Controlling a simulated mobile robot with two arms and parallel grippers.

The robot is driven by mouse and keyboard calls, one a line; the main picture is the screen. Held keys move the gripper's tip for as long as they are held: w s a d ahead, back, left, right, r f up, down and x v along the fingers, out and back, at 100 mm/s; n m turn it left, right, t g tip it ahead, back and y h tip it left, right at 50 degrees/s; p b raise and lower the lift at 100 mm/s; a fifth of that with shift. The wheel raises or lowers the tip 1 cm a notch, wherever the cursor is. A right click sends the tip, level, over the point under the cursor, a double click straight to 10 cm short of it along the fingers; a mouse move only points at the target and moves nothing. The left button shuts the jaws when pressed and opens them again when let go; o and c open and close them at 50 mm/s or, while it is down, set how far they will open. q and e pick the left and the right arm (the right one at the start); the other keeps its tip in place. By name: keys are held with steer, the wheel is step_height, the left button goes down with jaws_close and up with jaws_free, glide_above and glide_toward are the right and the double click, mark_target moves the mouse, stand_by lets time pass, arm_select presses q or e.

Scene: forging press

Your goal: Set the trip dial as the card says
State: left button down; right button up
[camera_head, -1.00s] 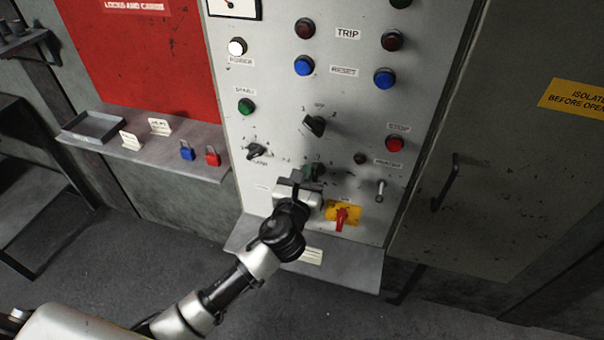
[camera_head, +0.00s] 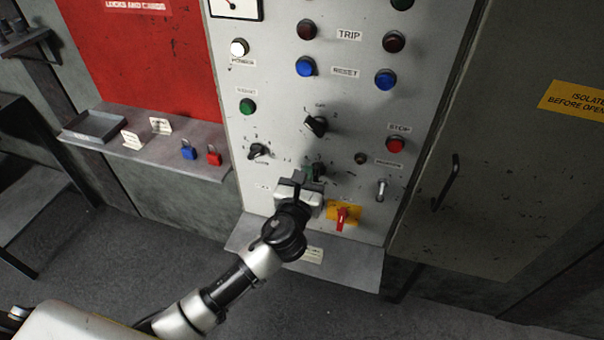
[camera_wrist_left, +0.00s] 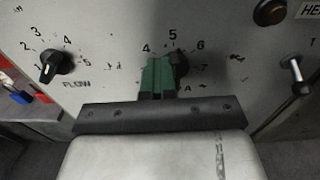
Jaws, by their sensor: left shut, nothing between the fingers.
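A black dial knob (camera_wrist_left: 179,66) sits inside a ring of numbers, with 4, 5, 6 and 7 readable in the left wrist view; its lower side is partly hidden, and I cannot tell exactly where it points. It also shows small in the head view (camera_head: 319,169). My left gripper (camera_wrist_left: 158,62) has green fingers, shut and empty, close against the dial's left side near the 4; I cannot tell whether they touch it. It also shows in the head view (camera_head: 309,172). A small white card (camera_head: 313,254) lies on the lower ledge, its writing too small to read.
A FLOW dial (camera_wrist_left: 57,65) is left of the gripper. Above is another black selector (camera_head: 316,125). A red switch on a yellow plate (camera_head: 342,215) and a metal toggle (camera_head: 382,188) are to the right. A shelf (camera_head: 198,168) holds padlocks and cards.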

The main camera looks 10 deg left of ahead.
arm_select(q)
steer(key=shift+s+d+f+h+p, duration=0.15)
steer(key=shift+d+f+h+p, duration=0.15)
steer(key=shift+p, duration=0.15)
steer(key=shift+a+r+m, duration=0.25)
steer(key=shift+a+m, duration=0.05)
steer(key=shift+a, duration=0.25)
steer(key=shift+s, duration=0.2)
steer(key=s+p, duration=0.1)
steer(key=s, duration=0.6)
steer(key=shift+s+a, duration=0.35)
steer(key=shift+a, duration=0.1)
steer(key=shift+r, duration=0.1)
